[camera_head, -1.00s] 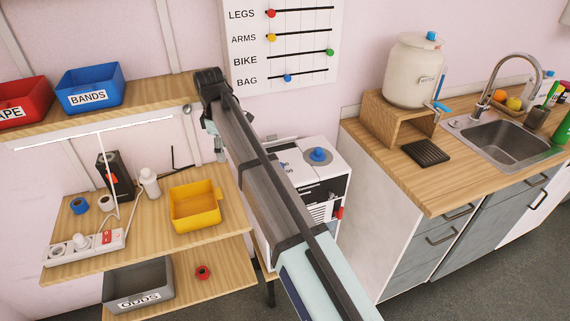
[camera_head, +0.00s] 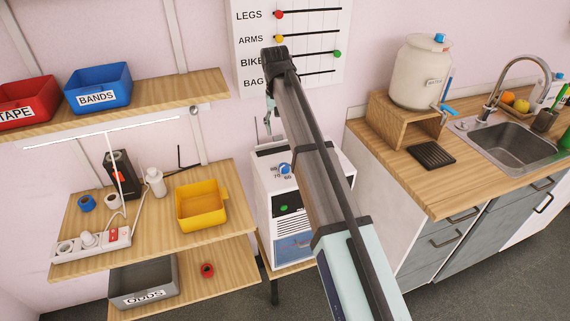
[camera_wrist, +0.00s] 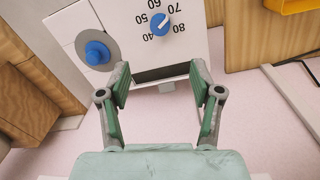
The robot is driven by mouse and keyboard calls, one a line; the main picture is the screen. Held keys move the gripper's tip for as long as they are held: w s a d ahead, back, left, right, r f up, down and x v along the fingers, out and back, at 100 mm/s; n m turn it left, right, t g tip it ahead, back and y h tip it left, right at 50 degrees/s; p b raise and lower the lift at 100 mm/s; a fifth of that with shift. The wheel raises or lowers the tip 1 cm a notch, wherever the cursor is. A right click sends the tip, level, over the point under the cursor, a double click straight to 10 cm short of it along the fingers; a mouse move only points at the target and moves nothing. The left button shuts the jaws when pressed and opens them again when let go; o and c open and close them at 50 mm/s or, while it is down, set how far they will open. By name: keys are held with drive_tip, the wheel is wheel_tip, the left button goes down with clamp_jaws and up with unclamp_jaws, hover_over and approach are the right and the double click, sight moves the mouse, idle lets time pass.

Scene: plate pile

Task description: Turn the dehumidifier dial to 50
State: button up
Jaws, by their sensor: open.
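The dehumidifier is a white box (camera_head: 262,197) standing below the wall chart. Its blue dial (camera_head: 285,168) has printed numbers, partly hidden by my arm in the head view.
A wooden shelf with a yellow bin (camera_head: 202,207) stands left of the dehumidifier. A counter (camera_head: 412,178) with a sink is on the right. The wall chart (camera_head: 325,75) is behind my arm. Pink floor or wall shows below the box in the wrist view.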

sight(284, 166)
drive_tip(key=f+p, duration=0.1)
drive_tip(key=f, duration=0.4)
drive_tip(key=f+p, duration=0.1)
drive_tip(key=f, duration=0.4)
drive_tip(key=d+f+p, duration=0.1)
drive_tip(key=f, duration=0.5)
drive_tip(key=shift+p, duration=0.4)
drive_tip(key=c, duration=1.2)
